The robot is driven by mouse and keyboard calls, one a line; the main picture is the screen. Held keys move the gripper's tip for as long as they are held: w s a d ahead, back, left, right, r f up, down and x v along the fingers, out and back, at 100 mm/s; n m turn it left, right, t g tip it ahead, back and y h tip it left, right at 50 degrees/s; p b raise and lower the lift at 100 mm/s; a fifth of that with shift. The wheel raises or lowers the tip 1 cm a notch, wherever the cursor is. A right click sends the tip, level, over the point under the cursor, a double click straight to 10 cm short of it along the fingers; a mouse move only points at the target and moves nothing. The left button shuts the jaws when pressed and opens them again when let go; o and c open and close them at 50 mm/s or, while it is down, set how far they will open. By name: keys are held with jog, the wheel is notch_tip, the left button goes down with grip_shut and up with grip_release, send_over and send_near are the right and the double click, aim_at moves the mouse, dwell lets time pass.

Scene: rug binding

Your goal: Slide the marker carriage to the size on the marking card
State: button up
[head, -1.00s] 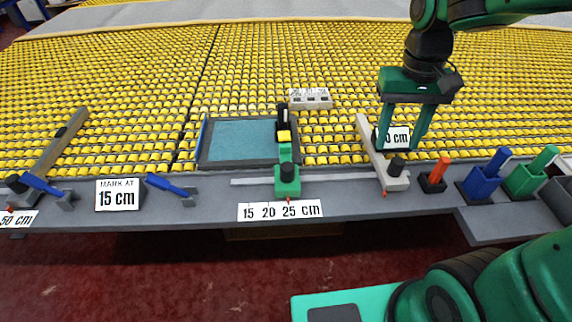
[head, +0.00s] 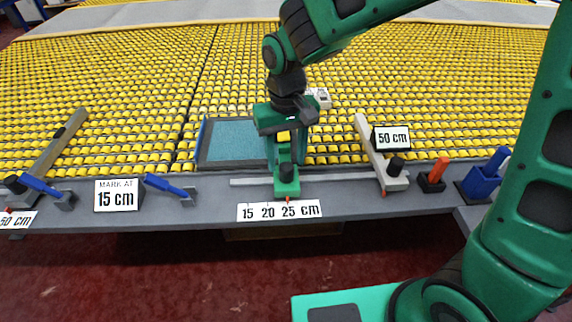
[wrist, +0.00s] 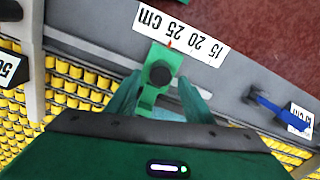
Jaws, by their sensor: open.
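The green marker carriage (head: 288,187) with a black knob sits on the rail at the front edge. Its red pointer is by the 25 on the scale strip (head: 243,214), which reads 15, 20, 25 cm. The marking card (head: 117,196) reads "MARK AT 15 cm" and stands to the left. My gripper (head: 286,160) is open above and behind the carriage. In the wrist view, the fingers of my gripper (wrist: 160,97) lie either side of the carriage (wrist: 151,95); contact cannot be told.
A grey-framed blue-green pad (head: 235,141) lies left of my gripper. A blue-handled tool (head: 170,186) lies between the marking card and the carriage. On the right are a grey bar stop (head: 372,148), a 50 cm card (head: 391,138), and red and blue (head: 482,180) holders.

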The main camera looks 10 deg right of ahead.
aim_at(286, 165)
jog(key=shift+f, duration=1.7)
grip_shut()
